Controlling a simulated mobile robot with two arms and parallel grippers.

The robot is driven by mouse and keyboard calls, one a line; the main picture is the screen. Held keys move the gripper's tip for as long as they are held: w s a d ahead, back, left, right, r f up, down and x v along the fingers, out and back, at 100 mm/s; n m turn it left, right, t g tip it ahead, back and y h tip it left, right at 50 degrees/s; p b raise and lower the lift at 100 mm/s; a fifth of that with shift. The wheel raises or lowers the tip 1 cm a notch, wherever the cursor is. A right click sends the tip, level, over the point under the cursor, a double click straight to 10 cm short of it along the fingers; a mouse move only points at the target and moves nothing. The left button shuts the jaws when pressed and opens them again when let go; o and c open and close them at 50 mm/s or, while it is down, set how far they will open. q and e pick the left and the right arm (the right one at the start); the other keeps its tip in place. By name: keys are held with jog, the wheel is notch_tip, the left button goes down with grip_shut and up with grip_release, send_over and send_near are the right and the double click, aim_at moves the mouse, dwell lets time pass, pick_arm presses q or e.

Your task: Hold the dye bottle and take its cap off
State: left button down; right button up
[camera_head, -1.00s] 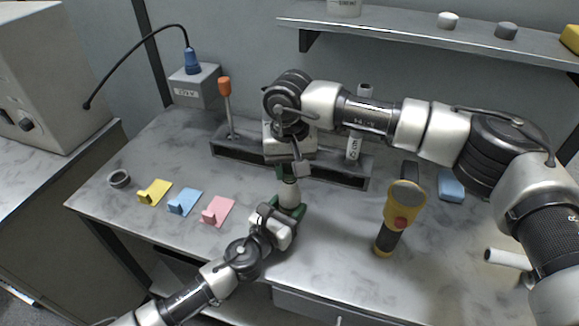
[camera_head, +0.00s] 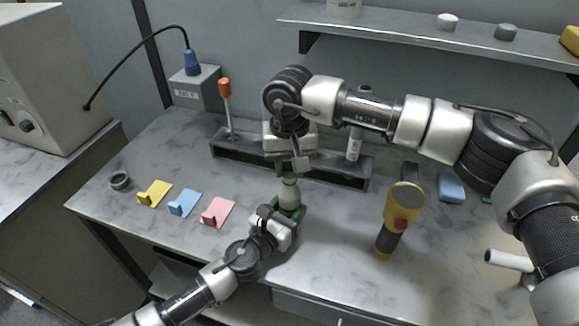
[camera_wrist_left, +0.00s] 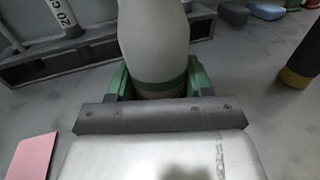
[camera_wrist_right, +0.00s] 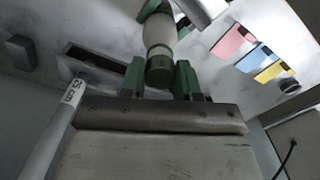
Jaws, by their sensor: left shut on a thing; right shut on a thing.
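The dye bottle (camera_head: 290,192) is pale and stands upright above the front of the bench. My left gripper (camera_head: 287,212) is shut around its lower part. The left wrist view shows the bottle's pale body (camera_wrist_left: 152,40) between the green fingers, with a green band near its base. My right gripper (camera_head: 288,170) comes down from above and is shut on the dark cap (camera_wrist_right: 159,72) at the bottle's top. The right wrist view shows the cap between the green fingers, in line with the bottle (camera_wrist_right: 159,32). I cannot tell whether the cap is loose.
Yellow (camera_head: 154,192), blue (camera_head: 184,202) and pink (camera_head: 217,211) pieces lie left. A yellow handheld device (camera_head: 402,208) stands right.

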aim_at(290, 166)
jog(key=shift+r, duration=0.6)
jog(key=shift+r, duration=2)
pick_arm(q)
jog(key=shift+c, duration=1.9)
grip_release()
jog(key=shift+s, duration=0.1)
